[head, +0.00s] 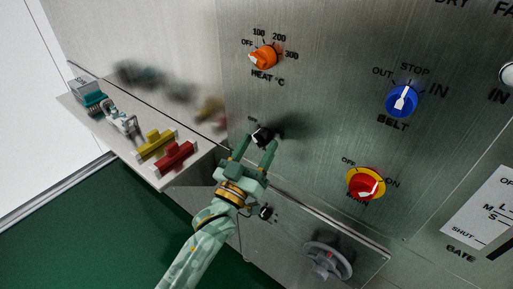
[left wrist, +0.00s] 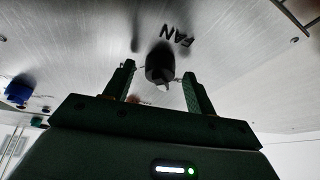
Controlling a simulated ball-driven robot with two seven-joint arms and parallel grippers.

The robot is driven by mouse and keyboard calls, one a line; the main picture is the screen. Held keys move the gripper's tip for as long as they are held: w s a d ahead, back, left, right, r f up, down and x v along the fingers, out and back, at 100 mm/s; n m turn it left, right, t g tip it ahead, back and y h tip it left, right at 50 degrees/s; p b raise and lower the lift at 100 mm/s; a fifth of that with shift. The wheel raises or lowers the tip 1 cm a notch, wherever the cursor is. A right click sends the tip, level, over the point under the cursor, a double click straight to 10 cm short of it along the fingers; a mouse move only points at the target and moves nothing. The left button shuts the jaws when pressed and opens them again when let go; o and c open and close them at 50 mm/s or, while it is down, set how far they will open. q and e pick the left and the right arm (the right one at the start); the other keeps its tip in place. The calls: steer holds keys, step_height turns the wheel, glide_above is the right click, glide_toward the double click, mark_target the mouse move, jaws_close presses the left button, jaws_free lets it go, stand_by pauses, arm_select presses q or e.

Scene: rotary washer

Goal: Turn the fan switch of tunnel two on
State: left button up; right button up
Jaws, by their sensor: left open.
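The black fan knob (head: 263,134) is on the steel panel, below the orange heat knob. The left wrist view shows it too (left wrist: 160,60), with the label FAN beside it. My left gripper (head: 257,145) is open just in front of this knob. In the left wrist view its two fingertips (left wrist: 159,75) are on either side of the knob, with a gap on each side. I cannot tell whether the tips reach past its face. The pointer's setting and the tunnel number are not readable. My right gripper is not in view.
The orange heat knob (head: 265,57), blue belt knob (head: 402,101) and red-yellow main switch (head: 366,184) are nearby. Another black knob (head: 266,212) and a grey handwheel (head: 327,260) are lower down. A shelf (head: 160,183) at left carries yellow and red pieces.

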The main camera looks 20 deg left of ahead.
arm_select(q)
steer(key=c, duration=1)
steer(key=shift+m+h, duration=0.4)
steer(key=shift+m, duration=0.1)
steer(key=m+g+h+p, duration=0.1)
steer(key=m+h, duration=0.1)
steer(key=m, duration=0.4)
steer(key=a+m+g+h+p, duration=0.1)
steer(key=m+g+h+p, duration=0.1)
steer(key=m, duration=0.4)
steer(key=m+g+h+p, duration=0.2)
steer(key=m+h, duration=0.1)
steer(key=m, duration=0.3)
steer(key=shift+w+a+r+h, duration=0.15)
steer(key=shift+w+r+h, duration=0.15)
steer(key=shift+h, duration=0.1)
steer(key=shift+a+r+m+g+p, duration=0.1)
steer(key=shift+m+g+p, duration=0.5)
steer(key=shift+m, duration=0.85)
steer(key=shift+m+g+p, duration=0.45)
steer(key=shift+m+g, duration=0.15)
steer(key=shift+m, duration=0.85)
